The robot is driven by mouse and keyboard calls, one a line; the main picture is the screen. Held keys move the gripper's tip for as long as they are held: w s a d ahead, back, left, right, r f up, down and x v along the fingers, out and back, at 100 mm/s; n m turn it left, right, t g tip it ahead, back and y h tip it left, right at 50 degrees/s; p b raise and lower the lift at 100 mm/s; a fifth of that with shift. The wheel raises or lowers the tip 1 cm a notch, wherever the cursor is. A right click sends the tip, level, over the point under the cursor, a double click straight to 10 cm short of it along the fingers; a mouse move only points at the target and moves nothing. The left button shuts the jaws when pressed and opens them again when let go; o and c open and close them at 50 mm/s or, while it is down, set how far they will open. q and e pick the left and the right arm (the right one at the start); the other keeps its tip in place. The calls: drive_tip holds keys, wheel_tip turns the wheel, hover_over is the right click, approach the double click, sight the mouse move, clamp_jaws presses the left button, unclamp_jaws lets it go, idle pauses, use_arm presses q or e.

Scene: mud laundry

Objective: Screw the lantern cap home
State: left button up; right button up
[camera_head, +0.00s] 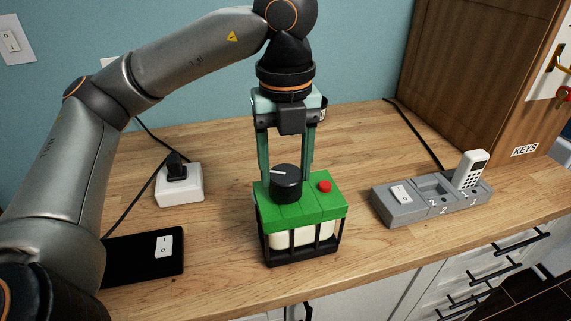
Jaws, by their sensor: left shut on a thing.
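The lantern (290,237) stands upright on the wooden counter, with a green top, cream body and black cage-like frame. Its black round cap (286,187) sits on the green top and bears a white line mark. A red button (325,187) is on the top to the right of the cap. My left gripper (286,172) points straight down from above, with its two green fingers on either side of the cap. It is shut on the cap. The cap's underside is hidden. My right gripper is not in view.
A grey charging dock (412,208) with numbered slots and a white handset (471,170) stands at right. A white socket box (179,185) with a black plug and a black pad (145,258) lie at left. A wooden key cabinet (480,70) stands at back right.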

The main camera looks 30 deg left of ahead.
use_arm(q)
drive_tip(key=shift+f, duration=0.2)
drive_tip(key=shift+m, duration=1.5)
drive_tip(key=shift+m, duration=1.5)
drive_tip(key=shift+r, duration=0.1)
drive_tip(key=shift+m+p, duration=0.4)
drive_tip(key=shift+m, duration=1.1)
